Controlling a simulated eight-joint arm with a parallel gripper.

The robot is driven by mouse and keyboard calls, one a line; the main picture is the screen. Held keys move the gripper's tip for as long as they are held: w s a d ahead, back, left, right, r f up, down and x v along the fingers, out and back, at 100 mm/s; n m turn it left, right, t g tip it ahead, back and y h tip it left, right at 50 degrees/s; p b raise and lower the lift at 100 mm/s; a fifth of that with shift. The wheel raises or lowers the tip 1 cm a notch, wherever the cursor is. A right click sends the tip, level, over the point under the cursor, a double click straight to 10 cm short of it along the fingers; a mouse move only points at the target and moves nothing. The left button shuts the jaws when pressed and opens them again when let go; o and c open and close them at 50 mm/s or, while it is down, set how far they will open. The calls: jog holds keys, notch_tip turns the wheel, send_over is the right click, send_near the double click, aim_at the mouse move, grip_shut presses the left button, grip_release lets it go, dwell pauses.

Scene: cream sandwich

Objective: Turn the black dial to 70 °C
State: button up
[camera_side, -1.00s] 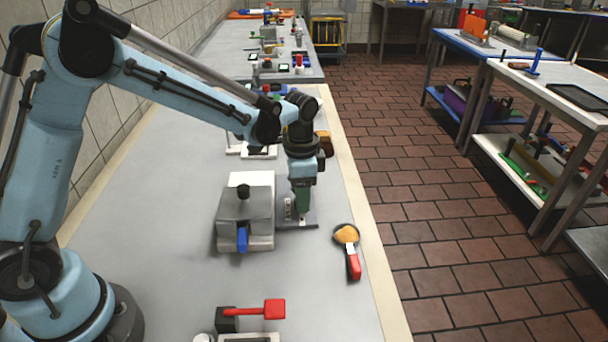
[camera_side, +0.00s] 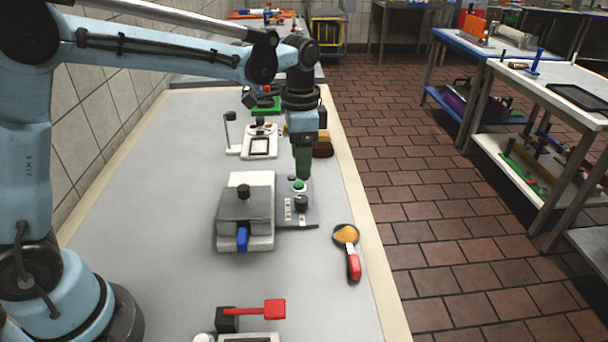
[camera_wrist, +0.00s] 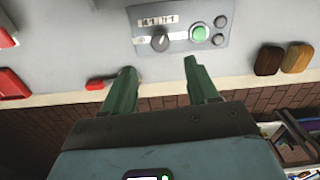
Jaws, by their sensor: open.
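The black dial (camera_side: 301,203) sits on a grey control panel (camera_side: 282,221) beside the press in the side view. In the wrist view the dial (camera_wrist: 160,42) shows just beyond my fingertips, below two small white displays (camera_wrist: 158,20) on the panel (camera_wrist: 180,8). A light mark shows on the dial, but the setting and display digits are too small to read surely. A green button (camera_wrist: 200,33) is right of the dial. My gripper (camera_wrist: 158,70) is open and empty, with its fingers apart; in the side view my gripper (camera_side: 303,176) hangs above the panel, clear of the dial.
A grey press (camera_side: 245,203) with a blue handle stands left of the panel. A red-handled scoop (camera_side: 353,262) lies to the right. A red-handled tool (camera_side: 262,310) is at the front. A white device (camera_side: 261,142) and brown objects (camera_side: 322,148) are behind. Clear table lies left.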

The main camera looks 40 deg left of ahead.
jog(key=shift+r, duration=1.3)
jog(key=s+a+n+t, duration=0.2)
jog(key=s+n+t, duration=0.1)
jog(key=s, duration=0.4)
jog(key=s+a+n+t, duration=0.3)
jog(key=s+n+t, duration=0.1)
jog(key=s, duration=0.4)
jog(key=shift+f+n, duration=0.4)
jog(key=shift+n, duration=0.2)
